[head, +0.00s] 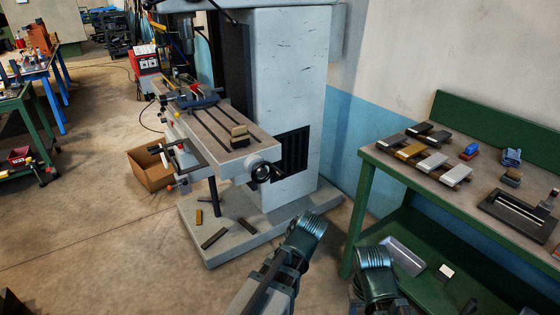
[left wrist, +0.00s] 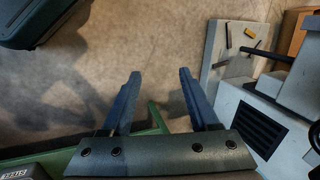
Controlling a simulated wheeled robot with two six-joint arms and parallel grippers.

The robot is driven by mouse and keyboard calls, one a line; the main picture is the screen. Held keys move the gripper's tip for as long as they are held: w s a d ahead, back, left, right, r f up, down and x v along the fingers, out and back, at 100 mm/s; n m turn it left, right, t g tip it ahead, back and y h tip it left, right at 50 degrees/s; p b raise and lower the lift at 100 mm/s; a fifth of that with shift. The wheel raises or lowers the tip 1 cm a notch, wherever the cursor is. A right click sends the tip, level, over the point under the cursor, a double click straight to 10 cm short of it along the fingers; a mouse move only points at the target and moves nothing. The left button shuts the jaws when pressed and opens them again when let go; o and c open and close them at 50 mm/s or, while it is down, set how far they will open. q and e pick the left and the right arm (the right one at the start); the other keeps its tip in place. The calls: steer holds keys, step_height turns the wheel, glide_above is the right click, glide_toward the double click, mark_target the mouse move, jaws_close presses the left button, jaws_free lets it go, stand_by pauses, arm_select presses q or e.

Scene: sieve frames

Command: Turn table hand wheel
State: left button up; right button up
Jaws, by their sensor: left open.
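The hand wheel (head: 265,173) is a dark round wheel with a handle at the near end of the grey machine table (head: 212,132) in the head view. My left gripper (left wrist: 160,74) shows in the left wrist view with its two fingers apart and nothing between them. It is over bare floor, away from the machine, and touches nothing that I can see. I cannot make out the hand wheel clearly in the left wrist view. In the head view my arm links show at the bottom, but no fingers. My right gripper is not seen.
The machine column (head: 288,95) stands behind the table on a grey base plate (head: 222,238) with loose bars on it. A green workbench (head: 376,163) with blocks and tools is at the right. A cardboard box (head: 150,172) sits left of the machine. Floor in front is clear.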

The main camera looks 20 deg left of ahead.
mark_target(283, 177)
arm_select(q)
steer(key=s+d+r+n+g+h+p, duration=0.1)
steer(key=s+d+r+n+p, duration=0.2)
steer(key=r+p, duration=0.35)
steer(key=s+d+r+n+g+h+p, duration=0.1)
steer(key=s+d+r+h+p, duration=0.15)
steer(key=d+r+p, duration=0.35)
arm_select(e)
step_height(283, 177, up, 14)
arm_select(q)
steer(key=w+a+f+n+t+y+b, duration=0.2)
steer(key=w+a+f+n+y+b, duration=0.25)
steer(key=f+b, duration=0.5)
steer(key=w+a+f+n+t+y+b, duration=0.25)
steer(key=w+a+f+b, duration=0.45)
steer(key=b, duration=0.6)
steer(key=w+d+r+n+t+y+b, duration=0.1)
steer(key=w+r+n+t+y, duration=0.3)
steer(key=r, duration=0.4)
steer(key=w+d+r+n+t+y, duration=0.2)
steer(key=w+r+t+y, duration=0.1)
steer(key=w+r, duration=0.45)
steer(key=x, duration=1.3)
steer(key=shift+s+a+r, duration=0.15)
steer(key=shift+a+r, duration=0.2)
steer(key=shift+a, duration=0.05)
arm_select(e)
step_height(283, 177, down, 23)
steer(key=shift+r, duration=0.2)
